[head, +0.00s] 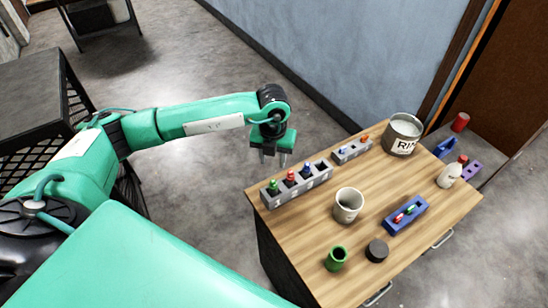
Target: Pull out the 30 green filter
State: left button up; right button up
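A grey rack (297,186) lies along the left edge of the wooden cabinet top. It holds a small green-topped piece (273,186), a red one (291,177) and a blue one (306,172) upright in its slots. Another small green piece (411,209) sits in a blue holder (405,216) beside a red one. No "30" marking is legible on either green piece. My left gripper (272,157) points down beyond the rack's far left side, fingers apart and empty, apart from the green-topped piece. My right gripper is out of view.
A second grey rack (352,149) with small coloured pieces stands farther back. A white mug (348,205), green cup (336,258), dark round lid (377,250), labelled tin (402,134) and white bottle (449,174) stand on the top. Clear wood lies between them.

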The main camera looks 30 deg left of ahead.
aim_at(273, 181)
pick_arm(q)
jog(key=shift+f+b, duration=0.35)
jog(key=shift+f, duration=0.5)
notch_tip(273, 181, down, 8)
jog(key=b, duration=0.5)
jog(key=shift+b, duration=0.3)
jog(key=shift+r, duration=0.1)
grip_shut()
